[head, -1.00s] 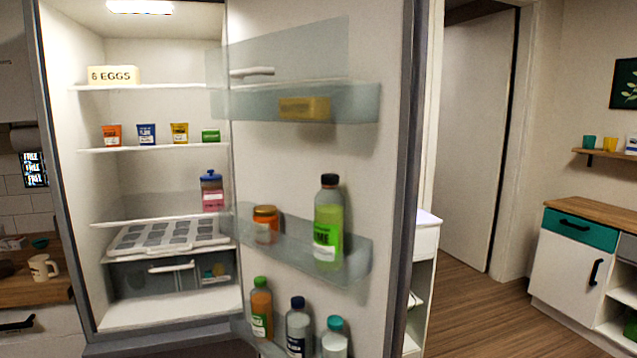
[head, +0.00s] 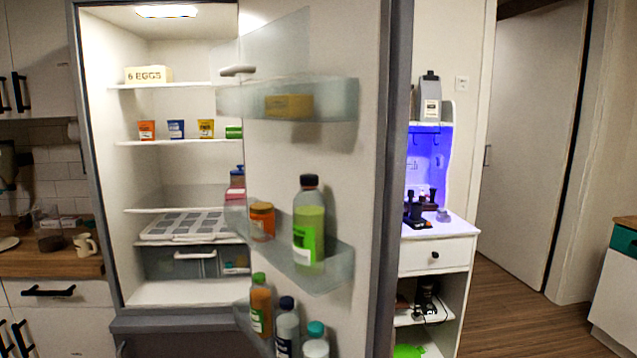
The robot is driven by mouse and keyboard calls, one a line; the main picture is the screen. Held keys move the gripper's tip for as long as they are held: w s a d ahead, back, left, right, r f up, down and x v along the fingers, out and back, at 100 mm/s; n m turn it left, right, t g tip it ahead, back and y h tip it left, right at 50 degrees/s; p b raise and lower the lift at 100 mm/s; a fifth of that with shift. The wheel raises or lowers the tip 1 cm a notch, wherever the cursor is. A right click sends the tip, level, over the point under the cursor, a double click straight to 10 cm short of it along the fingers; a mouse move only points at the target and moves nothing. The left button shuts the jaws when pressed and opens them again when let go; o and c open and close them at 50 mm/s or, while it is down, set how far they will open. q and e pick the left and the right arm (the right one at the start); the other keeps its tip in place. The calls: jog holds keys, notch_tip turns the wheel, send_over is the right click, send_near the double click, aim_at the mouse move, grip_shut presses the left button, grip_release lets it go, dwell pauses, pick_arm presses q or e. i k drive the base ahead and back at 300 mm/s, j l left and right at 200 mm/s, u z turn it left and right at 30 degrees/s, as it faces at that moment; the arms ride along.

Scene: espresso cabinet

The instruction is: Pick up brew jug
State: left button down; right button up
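I cannot pick out the brew jug for certain. The espresso cabinet (head: 435,258) is white with a blue-lit back panel and stands right of the open fridge door, which hides its left part. Small dark items (head: 417,212) and a small grey vessel (head: 443,215) are on its top, too small to identify. A dark appliance with a cord (head: 427,295) is on a shelf below. A grey canister-like machine (head: 430,98) stands on the upper shelf. Neither of my grippers is in view.
The fridge (head: 160,290) stands open with food inside. Its door (head: 350,180) with bottles juts out in front of the espresso cabinet. A counter (head: 50,262) with a cream mug (head: 85,245) is at left. Bare wooden floor (head: 510,320) lies at right.

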aim_at(46, 220)
jog(key=i+l+u, duration=0.1)
jog(key=l+u, duration=0.3)
jog(key=l, duration=0.55)
jog(key=i+l+u, duration=0.2)
jog(key=l, duration=0.25)
jog(key=l+u, duration=0.25)
jog(key=l, duration=0.2)
jog(key=i+l+u, duration=0.15)
jog(key=l, duration=0.15)
jog(key=i+l+u, duration=0.35)
jog(key=l, duration=0.25)
jog(key=i+l+u, duration=0.3)
jog(key=l, duration=0.25)
jog(key=k+j, duration=0.15)
jog(key=j, duration=0.15)
jog(key=k+j, duration=0.15)
jog(key=j, duration=0.15)
jog(key=k+j, duration=0.1)
jog(key=j, duration=0.55)
jog(key=k+j+z, duration=0.1)
jog(key=j, duration=0.2)
jog(key=j+z, duration=0.15)
jog(key=j, duration=0.85)
jog(key=i+j, duration=0.1)
jog(key=j, duration=0.2)
jog(key=i+j, duration=0.1)
jog(key=j, duration=0.2)
jog(key=j+z, duration=0.1)
jog(key=j, duration=0.25)
jog(key=i, duration=0.05)
